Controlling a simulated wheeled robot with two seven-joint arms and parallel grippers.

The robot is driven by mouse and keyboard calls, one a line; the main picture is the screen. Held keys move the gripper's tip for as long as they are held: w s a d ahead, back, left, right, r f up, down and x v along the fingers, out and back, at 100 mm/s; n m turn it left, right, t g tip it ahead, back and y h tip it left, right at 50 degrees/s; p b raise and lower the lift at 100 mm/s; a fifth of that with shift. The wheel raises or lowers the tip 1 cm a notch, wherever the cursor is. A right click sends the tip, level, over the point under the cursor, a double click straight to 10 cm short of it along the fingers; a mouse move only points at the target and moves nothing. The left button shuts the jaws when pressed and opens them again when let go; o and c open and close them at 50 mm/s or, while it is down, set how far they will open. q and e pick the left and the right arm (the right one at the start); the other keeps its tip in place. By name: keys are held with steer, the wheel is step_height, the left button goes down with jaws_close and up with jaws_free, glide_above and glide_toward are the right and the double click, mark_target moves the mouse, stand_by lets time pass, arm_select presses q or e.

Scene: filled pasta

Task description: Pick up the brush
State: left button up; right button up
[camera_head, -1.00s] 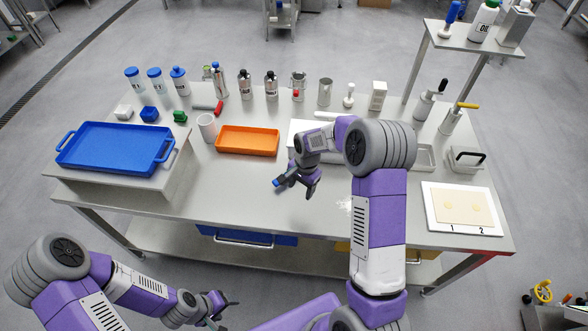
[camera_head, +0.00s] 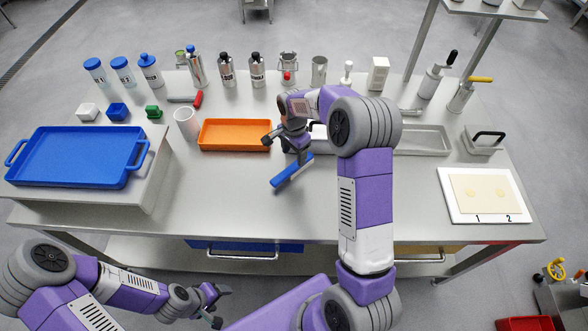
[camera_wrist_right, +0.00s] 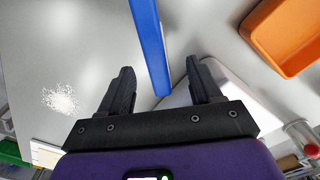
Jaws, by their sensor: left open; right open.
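The brush (camera_head: 292,172) is a long blue bar with a greyish underside, lying slantwise on the table's front middle. My right gripper (camera_head: 285,150) is open just above and beyond it. In the right wrist view the blue brush (camera_wrist_right: 149,42) reaches between the two spread fingertips (camera_wrist_right: 160,66). No firm contact shows, and the exact gap in height cannot be told. My left gripper (camera_head: 218,304) is open and empty, low in front of the table and far from the brush.
An orange tray (camera_head: 235,148) lies left of the brush, with a white cup (camera_head: 186,120) beside it. A blue tray (camera_head: 140,178) stands on a raised platform at left. A board with dough (camera_head: 447,195) lies at right. White powder (camera_wrist_right: 60,98) lies on the table in the wrist view.

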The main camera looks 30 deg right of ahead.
mark_target(295, 165)
steer(key=f, duration=0.2)
steer(key=f+b, duration=0.1)
steer(key=f, duration=0.3)
steer(key=shift+s+f, duration=0.3)
steer(key=shift+s, duration=0.05)
steer(key=shift+r, duration=0.1)
jaws_close()
step_height(295, 165, up, 18)
steer(key=p, duration=0.3)
